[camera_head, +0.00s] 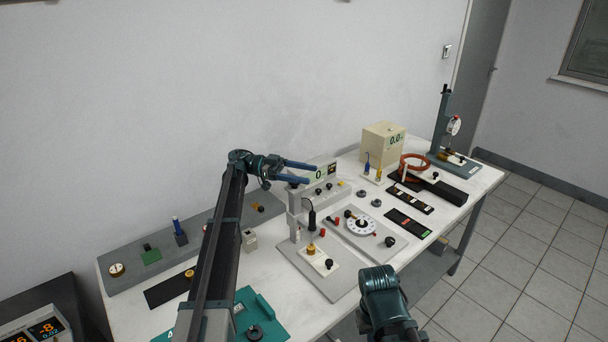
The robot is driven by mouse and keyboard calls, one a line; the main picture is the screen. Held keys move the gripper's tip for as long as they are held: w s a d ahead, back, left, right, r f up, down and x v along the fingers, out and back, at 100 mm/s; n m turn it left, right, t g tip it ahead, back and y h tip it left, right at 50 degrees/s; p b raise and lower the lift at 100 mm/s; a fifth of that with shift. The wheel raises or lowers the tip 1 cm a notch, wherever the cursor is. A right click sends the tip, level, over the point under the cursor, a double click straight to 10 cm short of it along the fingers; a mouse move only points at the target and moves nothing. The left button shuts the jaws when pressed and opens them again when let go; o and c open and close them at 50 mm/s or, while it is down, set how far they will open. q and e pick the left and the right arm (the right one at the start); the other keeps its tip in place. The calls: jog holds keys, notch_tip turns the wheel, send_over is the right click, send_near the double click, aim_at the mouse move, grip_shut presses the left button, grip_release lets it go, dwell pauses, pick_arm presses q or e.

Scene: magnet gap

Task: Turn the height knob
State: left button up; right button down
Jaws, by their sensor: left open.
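My left gripper (303,172) reaches in from the left over the back of the table. Its two blue fingers are apart with nothing seen between them. A small black knob (329,264) sits on the white plate at the stand's front. I cannot tell which knob is the height knob. My right arm shows at the bottom centre, but its fingers are not visible.
A white dial board (361,224), a meter box (322,173), a beige box (382,146) and a dial gauge stand (444,126) stand to the right. A grey board (131,267) and a teal box (262,308) lie left. The white table (130,309) is crowded.

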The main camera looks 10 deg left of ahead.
pick_arm(q)
jog(key=s+d+r, duration=0.1)
jog(key=s+d, duration=0.1)
jog(key=s, duration=0.5)
jog(key=s+d+r+p, duration=0.1)
jog(key=s, duration=0.7)
jog(key=shift+s+d, duration=0.3)
jog(key=shift+d, duration=0.1)
pick_arm(e)
notch_tip(320, 180, up, 2)
jog(key=shift+r, duration=0.1)
